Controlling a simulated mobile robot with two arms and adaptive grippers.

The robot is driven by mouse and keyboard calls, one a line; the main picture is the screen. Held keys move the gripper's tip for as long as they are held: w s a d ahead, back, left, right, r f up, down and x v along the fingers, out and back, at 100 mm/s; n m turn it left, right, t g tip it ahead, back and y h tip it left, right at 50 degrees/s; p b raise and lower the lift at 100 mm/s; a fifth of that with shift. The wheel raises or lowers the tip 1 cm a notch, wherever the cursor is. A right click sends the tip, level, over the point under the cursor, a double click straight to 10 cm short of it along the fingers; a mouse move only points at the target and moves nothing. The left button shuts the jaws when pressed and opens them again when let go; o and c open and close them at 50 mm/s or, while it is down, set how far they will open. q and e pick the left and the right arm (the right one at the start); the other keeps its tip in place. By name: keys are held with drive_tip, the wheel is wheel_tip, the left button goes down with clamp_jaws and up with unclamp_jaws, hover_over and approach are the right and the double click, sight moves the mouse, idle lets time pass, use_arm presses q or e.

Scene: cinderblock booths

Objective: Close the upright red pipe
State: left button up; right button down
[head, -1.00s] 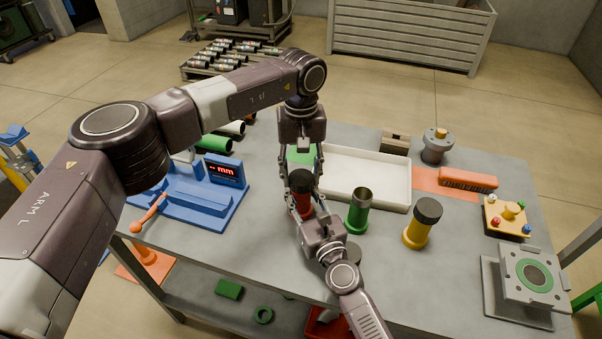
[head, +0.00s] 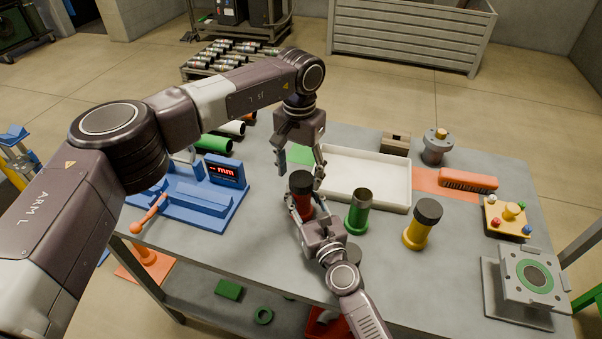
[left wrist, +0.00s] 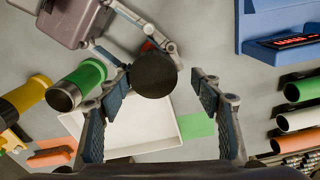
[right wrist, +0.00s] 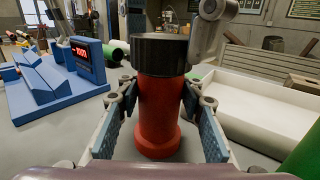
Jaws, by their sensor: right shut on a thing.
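The red pipe (head: 301,204) stands upright on the table with a black cap (head: 300,181) on its top. In the right wrist view the cap (right wrist: 160,53) sits level on the red body (right wrist: 158,110). My right gripper (right wrist: 160,122) has its pads on both sides of the red body, shut on it. My left gripper (head: 299,170) is open just above the cap. In the left wrist view the cap (left wrist: 154,75) shows beyond the spread, empty fingers (left wrist: 162,98). The cap hides the pipe's mouth.
An open green pipe (head: 358,212) and a yellow pipe with a black cap (head: 422,222) stand to the right. A white tray (head: 408,205) lies behind them. A blue measuring stand (head: 205,200) is at left.

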use_arm(q)
drive_tip(key=shift+s+d, duration=0.15)
drive_tip(key=shift+r, duration=2.2)
drive_tip(key=shift+c, duration=0.4)
